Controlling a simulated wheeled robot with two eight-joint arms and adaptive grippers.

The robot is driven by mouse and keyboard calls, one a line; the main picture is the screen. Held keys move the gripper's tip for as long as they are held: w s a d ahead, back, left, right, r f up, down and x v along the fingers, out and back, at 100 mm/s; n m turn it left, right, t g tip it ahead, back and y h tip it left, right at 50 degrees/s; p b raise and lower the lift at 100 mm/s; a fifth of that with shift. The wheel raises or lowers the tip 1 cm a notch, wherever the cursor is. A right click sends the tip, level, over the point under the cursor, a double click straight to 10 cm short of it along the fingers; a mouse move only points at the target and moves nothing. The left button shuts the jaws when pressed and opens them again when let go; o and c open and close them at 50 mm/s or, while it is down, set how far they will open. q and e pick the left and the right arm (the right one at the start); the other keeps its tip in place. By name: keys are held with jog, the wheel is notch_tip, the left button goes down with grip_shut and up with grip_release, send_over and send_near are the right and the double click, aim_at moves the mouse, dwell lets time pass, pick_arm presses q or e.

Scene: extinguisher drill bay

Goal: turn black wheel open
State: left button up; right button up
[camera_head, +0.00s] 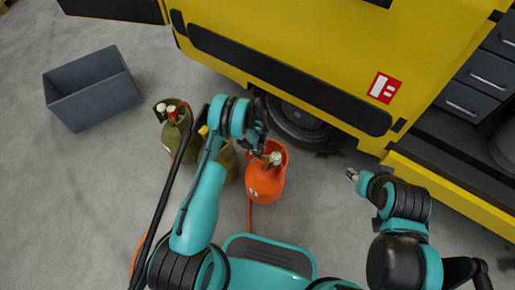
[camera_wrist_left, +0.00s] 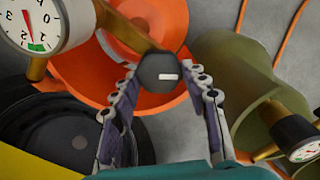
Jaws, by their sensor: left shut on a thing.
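The black wheel (camera_wrist_left: 160,73) is a small dark knob with a white mark lying level in the left wrist view. It sits on a brass fitting at the top of the orange cylinder (camera_head: 265,183), which stands upright on the floor. My left gripper (camera_wrist_left: 162,88) has its two fingers on either side of the wheel and is shut on it. In the head view my left gripper (camera_head: 260,148) is over the orange cylinder and hides the wheel. A white gauge (camera_wrist_left: 36,22) is beside the wheel. My right gripper (camera_head: 352,175) is away to the right, over bare floor.
Olive cylinders (camera_head: 175,130) stand left of the orange one, with hoses near them. A yellow truck (camera_head: 240,45) with a black tyre (camera_head: 300,122) is close behind. A grey open bin (camera_head: 95,95) is at the far left.

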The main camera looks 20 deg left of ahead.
pick_arm(q)
jog(key=n, duration=0.5)
jog(key=shift+n, duration=0.3)
jog(key=n, duration=0.4)
jog(key=shift+s+n, duration=0.1)
jog(key=shift+n, duration=0.3)
jog(key=o, duration=1.2)
jog(key=shift+c, duration=0.2)
notch_tip(320, 180, up, 12)
